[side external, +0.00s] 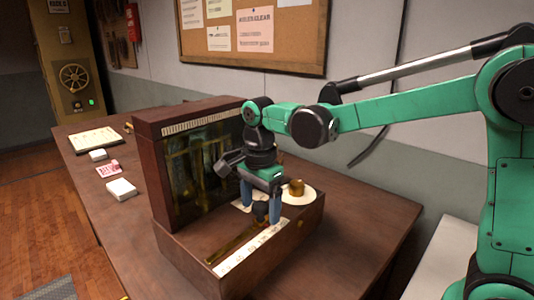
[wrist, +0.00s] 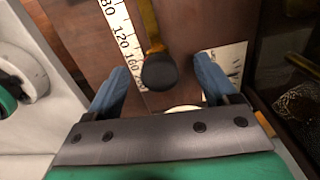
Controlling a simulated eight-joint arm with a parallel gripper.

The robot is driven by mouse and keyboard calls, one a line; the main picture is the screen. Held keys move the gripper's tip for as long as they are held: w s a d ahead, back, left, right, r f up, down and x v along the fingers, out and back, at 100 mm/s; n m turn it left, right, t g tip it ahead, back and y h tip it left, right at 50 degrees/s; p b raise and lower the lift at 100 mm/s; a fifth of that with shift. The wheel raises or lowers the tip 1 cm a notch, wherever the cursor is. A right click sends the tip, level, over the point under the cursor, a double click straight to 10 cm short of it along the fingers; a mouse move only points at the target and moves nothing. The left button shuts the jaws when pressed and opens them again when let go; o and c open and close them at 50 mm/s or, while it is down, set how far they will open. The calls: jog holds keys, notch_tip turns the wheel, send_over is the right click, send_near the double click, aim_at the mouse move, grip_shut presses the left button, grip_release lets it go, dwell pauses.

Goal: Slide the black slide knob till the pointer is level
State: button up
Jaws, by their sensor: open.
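A black slide knob (wrist: 160,72) sits at the end of a brass strip (wrist: 149,22), beside a white numbered scale (wrist: 124,38). In the side view the knob (side external: 261,211) is low between my fingers. My gripper (side external: 261,202) is open, pointing down over the wooden base. In the wrist view its blue fingers stand on either side of the knob, with gaps showing; I cannot tell whether either touches it. An upright wooden case (side external: 150,160) with a dark glass front holds brass parts. I cannot make out the pointer or its angle.
A round white dish (side external: 308,195) with a brass-brown weight (side external: 296,186) stands right of my gripper. The case stands close on the left. Cards and white blocks (side external: 121,189) lie farther left on the table (side external: 360,230). The table's right side is clear.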

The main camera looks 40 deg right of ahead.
jog(key=shift+r, duration=3.5)
jog(key=shift+s, duration=0.1)
jog(key=shift+s+d+n, duration=0.1)
jog(key=shift+s+n, duration=0.15)
jog(key=shift+n, duration=0.25)
jog(key=s+d+f+n+t, duration=0.1)
jog(key=s+f+n+t, duration=0.5)
jog(key=n, duration=1.1)
jog(key=shift+s+d+t, duration=0.35)
jog(key=shift+s+t, duration=0.25)
jog(key=shift+s, duration=0.1)
jog(key=shift+f, duration=0.1)
jog(key=shift+c, duration=0.4)
